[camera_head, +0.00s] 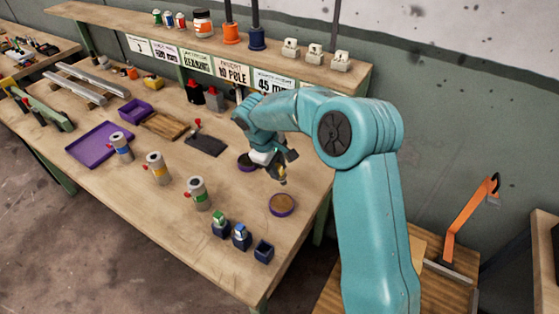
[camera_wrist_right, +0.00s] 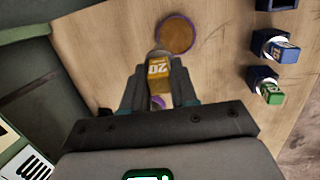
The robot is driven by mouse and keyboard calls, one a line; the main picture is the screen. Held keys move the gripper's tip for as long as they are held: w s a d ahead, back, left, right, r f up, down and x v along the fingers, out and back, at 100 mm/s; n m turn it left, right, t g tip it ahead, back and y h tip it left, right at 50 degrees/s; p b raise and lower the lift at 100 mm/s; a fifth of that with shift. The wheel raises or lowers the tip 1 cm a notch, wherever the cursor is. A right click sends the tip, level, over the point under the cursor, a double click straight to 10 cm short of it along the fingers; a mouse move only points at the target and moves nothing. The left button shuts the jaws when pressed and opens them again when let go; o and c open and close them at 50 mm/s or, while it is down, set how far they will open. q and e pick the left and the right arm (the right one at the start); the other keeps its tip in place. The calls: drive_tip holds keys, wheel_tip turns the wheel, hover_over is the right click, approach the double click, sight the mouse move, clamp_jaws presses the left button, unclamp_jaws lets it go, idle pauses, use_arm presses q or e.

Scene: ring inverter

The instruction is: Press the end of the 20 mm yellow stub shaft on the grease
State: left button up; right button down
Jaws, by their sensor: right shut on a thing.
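My right gripper (camera_head: 279,169) is shut on the yellow stub shaft (camera_head: 283,180) and holds it above the table. In the right wrist view the stub (camera_wrist_right: 158,75) sits between the two fingers (camera_wrist_right: 159,88) and shows the number 20; its grey end points toward a round purple-rimmed dish (camera_wrist_right: 174,35) with a brown filling. In the head view this dish (camera_head: 282,205) lies in front of the gripper, apart from the stub. A second, darker round dish (camera_head: 246,162) lies beside the gripper, partly hidden. I cannot tell for sure which dish holds the grease. My left gripper is not in view.
Three dark blue holders stand near the front edge: one with a green stub (camera_head: 220,222), one with a blue stub (camera_head: 240,233), one empty (camera_head: 263,250). Several grey cylinders (camera_head: 157,168) and a purple tray (camera_head: 98,145) stand left. A shelf (camera_head: 215,42) runs along the back.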

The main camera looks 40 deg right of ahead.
drive_tip(key=shift+s+a+f, duration=0.2)
drive_tip(key=shift+a+f, duration=0.3)
drive_tip(key=shift+f, duration=0.05)
drive_tip(key=shift+h, duration=0.4)
wheel_tip(320, 180, down, 6)
drive_tip(key=b, duration=0.3)
drive_tip(key=shift+w+a+f+b, duration=0.15)
drive_tip(key=shift+f+b, duration=0.1)
drive_tip(key=shift+b, duration=0.15)
drive_tip(key=shift+f, duration=0.1)
